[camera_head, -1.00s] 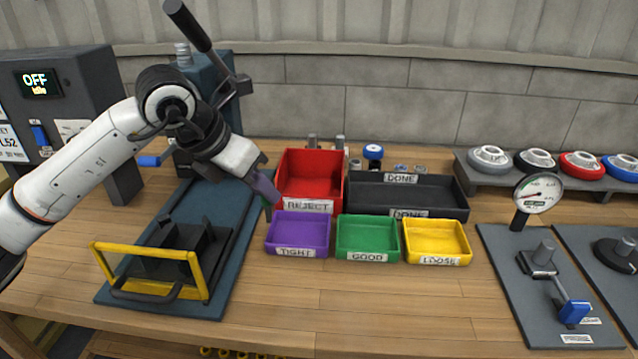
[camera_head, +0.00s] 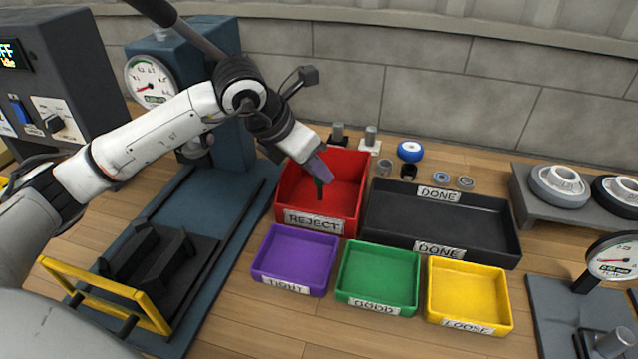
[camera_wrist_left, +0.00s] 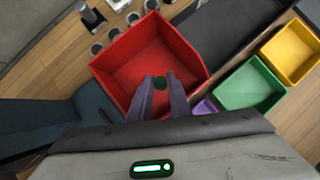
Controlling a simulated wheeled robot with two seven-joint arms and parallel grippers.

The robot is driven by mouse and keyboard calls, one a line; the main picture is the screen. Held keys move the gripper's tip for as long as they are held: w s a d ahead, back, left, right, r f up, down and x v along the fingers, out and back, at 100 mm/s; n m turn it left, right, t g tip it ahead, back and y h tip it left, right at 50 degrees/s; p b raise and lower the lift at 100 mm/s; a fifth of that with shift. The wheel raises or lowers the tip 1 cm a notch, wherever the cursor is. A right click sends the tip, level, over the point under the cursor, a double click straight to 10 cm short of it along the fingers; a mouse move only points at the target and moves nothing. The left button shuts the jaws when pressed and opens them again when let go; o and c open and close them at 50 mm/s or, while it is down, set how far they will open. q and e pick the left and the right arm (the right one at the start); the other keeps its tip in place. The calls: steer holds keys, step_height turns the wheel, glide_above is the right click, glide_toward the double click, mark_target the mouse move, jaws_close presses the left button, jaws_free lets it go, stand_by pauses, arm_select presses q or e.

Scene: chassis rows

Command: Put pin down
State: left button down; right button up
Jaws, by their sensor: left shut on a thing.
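My left gripper (camera_head: 318,170) is over the red REJECT bin (camera_head: 347,217) with its purple fingers pointing down. It is shut on a small pin (camera_head: 319,189), which looks green at the top and dark below. The pin hangs roughly upright in front of the bin's inner wall; I cannot tell whether its lower end touches the floor. In the left wrist view the pin's green end (camera_wrist_left: 160,83) shows at the fingertips, with the red bin (camera_wrist_left: 180,57) behind it. My right gripper is not in view.
Purple TIGHT (camera_head: 262,262), green GOOD (camera_head: 345,287) and yellow LOOSE (camera_head: 432,300) trays stand in front, empty. The black DONE tray (camera_head: 512,230) is to the right, also empty. A press with a gauge (camera_head: 150,82) stands at left. Small parts lie behind the bins.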

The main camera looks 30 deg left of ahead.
mark_target(315, 182)
arm_select(q)
steer(key=shift+w+f, duration=0.1)
steer(key=shift+f, duration=2.1)
steer(key=c, duration=1.6)
jaws_free()
steer(key=shift+r, duration=0.1)
steer(key=shift+c, duration=0.2)
steer(key=shift+r, duration=0.1)
steer(key=v, duration=1.2)
steer(key=shift+d, duration=0.1)
